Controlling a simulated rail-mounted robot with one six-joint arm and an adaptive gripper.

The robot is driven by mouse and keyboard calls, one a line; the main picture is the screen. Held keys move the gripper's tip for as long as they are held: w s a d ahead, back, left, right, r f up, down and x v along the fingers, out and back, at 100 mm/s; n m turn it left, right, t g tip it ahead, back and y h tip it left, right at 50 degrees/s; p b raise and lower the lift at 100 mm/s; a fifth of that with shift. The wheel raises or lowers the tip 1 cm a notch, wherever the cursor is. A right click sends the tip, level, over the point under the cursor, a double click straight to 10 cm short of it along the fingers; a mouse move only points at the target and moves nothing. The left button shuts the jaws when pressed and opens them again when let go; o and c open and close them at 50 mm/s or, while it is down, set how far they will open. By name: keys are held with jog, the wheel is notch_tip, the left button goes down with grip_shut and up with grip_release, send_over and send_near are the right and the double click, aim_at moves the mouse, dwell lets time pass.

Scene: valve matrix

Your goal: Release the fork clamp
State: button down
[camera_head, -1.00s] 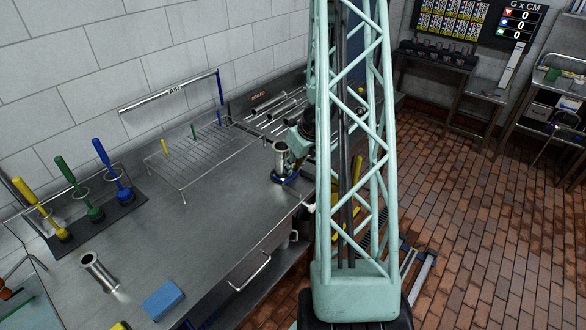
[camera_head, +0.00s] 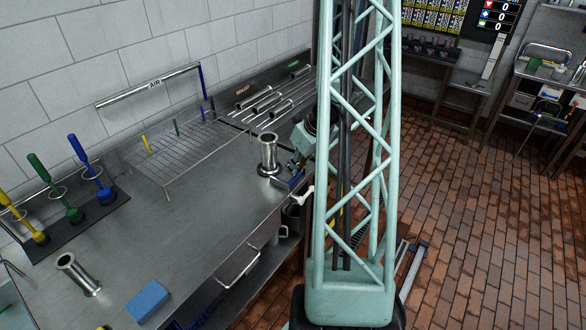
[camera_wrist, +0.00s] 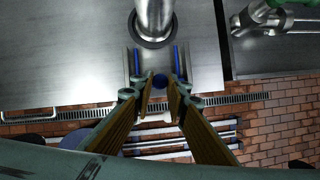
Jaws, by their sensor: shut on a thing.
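An upright metal tube (camera_head: 267,153) with a flanged foot stands on the steel bench; the wrist view shows its foot (camera_wrist: 153,25) near the top. The fork clamp (camera_wrist: 137,62) has two parallel blue prongs and a round blue knob between them. Its prongs point toward the tube and lie just short of its foot, not around it. My gripper (camera_wrist: 160,88) has its fingers on either side of the blue knob and is shut on the clamp. In the head view the blue clamp (camera_head: 295,178) shows at the bench edge, partly hidden by my arm.
Another metal tube (camera_head: 77,274) and a blue sponge (camera_head: 147,301) lie at the near left of the bench. A wire rack (camera_head: 180,155) and several coloured brushes (camera_head: 95,170) stand further left. Bare bench lies between.

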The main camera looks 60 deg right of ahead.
jog(key=shift+s, duration=0.2)
jog(key=c, duration=2.5)
grip_release()
jog(key=shift+s, duration=0.15)
jog(key=shift+c, duration=0.2)
jog(key=shift+r, duration=0.2)
jog(key=v, duration=1.1)
jog(key=shift+r, duration=0.3)
